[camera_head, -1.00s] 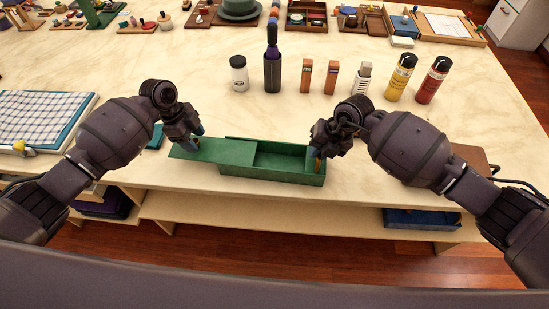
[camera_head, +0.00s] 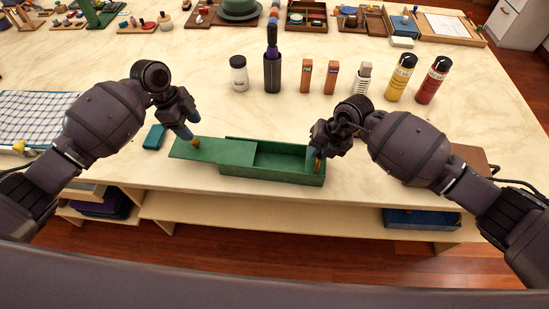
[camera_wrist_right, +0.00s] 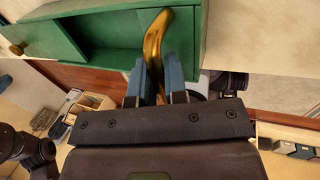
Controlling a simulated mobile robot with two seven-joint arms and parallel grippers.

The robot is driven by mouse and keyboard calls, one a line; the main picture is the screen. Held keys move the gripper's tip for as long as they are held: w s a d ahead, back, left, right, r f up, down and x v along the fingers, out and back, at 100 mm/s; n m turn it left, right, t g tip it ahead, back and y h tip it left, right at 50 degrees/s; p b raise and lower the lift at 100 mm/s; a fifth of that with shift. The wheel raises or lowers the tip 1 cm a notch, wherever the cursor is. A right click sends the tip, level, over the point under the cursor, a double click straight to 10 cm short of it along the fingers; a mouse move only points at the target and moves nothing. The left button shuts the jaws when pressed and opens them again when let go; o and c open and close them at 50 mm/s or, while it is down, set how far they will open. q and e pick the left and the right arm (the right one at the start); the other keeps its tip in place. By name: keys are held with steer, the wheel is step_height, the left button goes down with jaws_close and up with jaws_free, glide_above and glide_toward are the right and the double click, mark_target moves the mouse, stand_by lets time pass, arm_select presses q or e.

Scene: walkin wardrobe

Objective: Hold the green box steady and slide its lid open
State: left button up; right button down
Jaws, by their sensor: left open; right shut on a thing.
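The green box (camera_head: 272,173) lies along the front edge of the table. Its green lid (camera_head: 205,150) is slid out to the left, so the right part of the box is open and looks empty. A small brass knob (camera_head: 195,144) sits on the lid. My left gripper (camera_head: 189,136) is open, just above and left of the knob, apart from it. My right gripper (camera_head: 317,158) is shut on the brass handle (camera_wrist_right: 155,45) at the box's right end. In the right wrist view the box (camera_wrist_right: 190,45) and the knob (camera_wrist_right: 17,48) also show.
A teal block (camera_head: 155,137) lies left of the lid. Behind the box stand a white jar (camera_head: 239,74), a dark bottle (camera_head: 272,72), and yellow (camera_head: 401,78) and red (camera_head: 433,80) cans. A checked cloth (camera_head: 40,115) lies at left.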

steer(key=c, duration=1.1)
jaws_free()
